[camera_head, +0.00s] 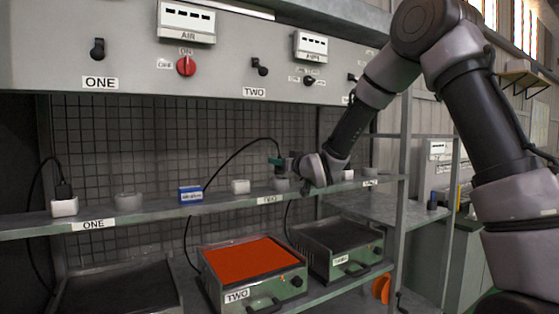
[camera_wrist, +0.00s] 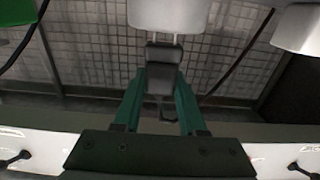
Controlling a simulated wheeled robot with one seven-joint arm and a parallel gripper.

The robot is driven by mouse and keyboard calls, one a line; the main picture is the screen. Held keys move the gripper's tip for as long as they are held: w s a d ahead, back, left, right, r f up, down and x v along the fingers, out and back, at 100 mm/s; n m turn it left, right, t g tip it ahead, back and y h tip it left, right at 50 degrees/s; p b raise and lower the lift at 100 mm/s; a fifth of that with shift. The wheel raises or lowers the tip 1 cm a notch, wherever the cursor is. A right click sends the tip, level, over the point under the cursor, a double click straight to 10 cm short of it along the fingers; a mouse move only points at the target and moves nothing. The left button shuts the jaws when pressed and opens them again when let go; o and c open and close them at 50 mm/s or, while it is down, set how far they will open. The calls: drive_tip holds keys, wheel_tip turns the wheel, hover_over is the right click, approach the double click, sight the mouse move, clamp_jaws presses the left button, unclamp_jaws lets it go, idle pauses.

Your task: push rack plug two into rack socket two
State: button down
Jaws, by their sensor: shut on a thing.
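My gripper (camera_head: 279,162) is above the rack shelf near the TWO label (camera_head: 270,199). Its green fingers also show in the wrist view (camera_wrist: 160,100), closed on a dark plug (camera_wrist: 161,72), which I take as rack plug two. A black cable (camera_head: 240,150) arcs from near the gripper down to the left. A light grey socket block (camera_head: 281,185) sits on the shelf just below the gripper. In the wrist view a pale block (camera_wrist: 167,14) lies just past the plug's end. I cannot tell whether they touch.
Other pale blocks stand along the shelf, including a white one (camera_head: 240,187) and a blue one (camera_head: 190,194). A black plug (camera_head: 63,190) sits in the socket at far left. An orange-topped heater (camera_head: 250,258) is below the shelf. A control panel (camera_head: 130,65) overhangs it.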

drive_tip(key=shift+f, duration=1.35)
drive_tip(key=shift+c, duration=1.9)
unclamp_jaws()
drive_tip(key=shift+s, duration=0.1)
drive_tip(key=v, duration=1)
drive_tip(key=shift+s+d, duration=0.25)
drive_tip(key=shift+d, duration=0.05)
